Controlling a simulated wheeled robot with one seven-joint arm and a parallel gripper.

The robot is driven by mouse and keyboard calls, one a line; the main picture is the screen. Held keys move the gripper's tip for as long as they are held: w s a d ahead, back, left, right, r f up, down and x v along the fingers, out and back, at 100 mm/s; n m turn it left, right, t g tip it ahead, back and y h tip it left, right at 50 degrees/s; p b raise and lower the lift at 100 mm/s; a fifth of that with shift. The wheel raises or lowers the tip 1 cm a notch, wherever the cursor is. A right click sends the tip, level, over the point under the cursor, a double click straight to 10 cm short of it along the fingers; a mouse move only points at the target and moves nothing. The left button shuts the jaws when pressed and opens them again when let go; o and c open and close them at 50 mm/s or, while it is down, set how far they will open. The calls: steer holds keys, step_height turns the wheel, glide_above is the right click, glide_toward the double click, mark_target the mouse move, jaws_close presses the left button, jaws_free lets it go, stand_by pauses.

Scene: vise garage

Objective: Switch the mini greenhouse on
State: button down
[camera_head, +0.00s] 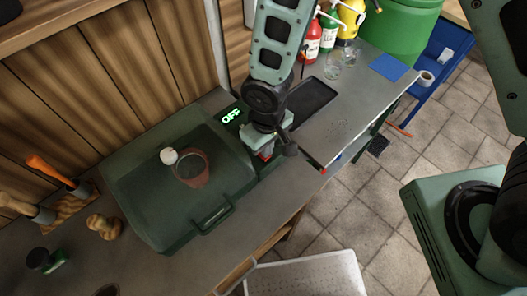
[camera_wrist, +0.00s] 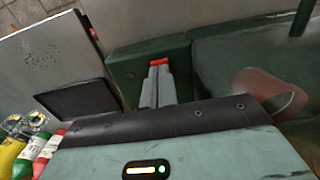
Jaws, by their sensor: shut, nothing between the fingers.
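The mini greenhouse (camera_head: 145,215) is a dark green box with a see-through lid and a front handle, on the grey bench. A terracotta pot (camera_head: 191,170) shows within its outline. Its green side unit (camera_wrist: 130,60) stands at its right in the head view, and a lit display there reads "OFF" (camera_head: 231,116). My gripper (camera_head: 266,153) is over this unit. In the wrist view my gripper's red fingertips (camera_wrist: 159,62) are together, empty, in front of the unit. Whether they touch it I cannot tell. The switch itself is not clearly visible, partly hidden by my arm.
A black tray (camera_head: 308,100) lies right of the unit. Bottles (camera_head: 328,32) and clear glasses (camera_head: 340,63) stand behind it. Hand tools in a wooden holder (camera_head: 70,203) and a small wooden object (camera_head: 103,227) are on the left.

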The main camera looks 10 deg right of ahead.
steer(key=shift+f, duration=0.15)
steer(key=shift+r, duration=0.2)
step_height(320, 180, up, 7)
steer(key=p, duration=0.5)
steer(key=shift+f, duration=0.15)
stand_by(0.6)
steer(key=s+d+r+n+b, duration=0.1)
steer(key=s+d+r+b, duration=0.7)
steer(key=s+r, duration=0.3)
steer(key=shift+s+r+y+b, duration=0.15)
steer(key=shift+r+y+b, duration=0.15)
steer(key=shift+b, duration=0.45)
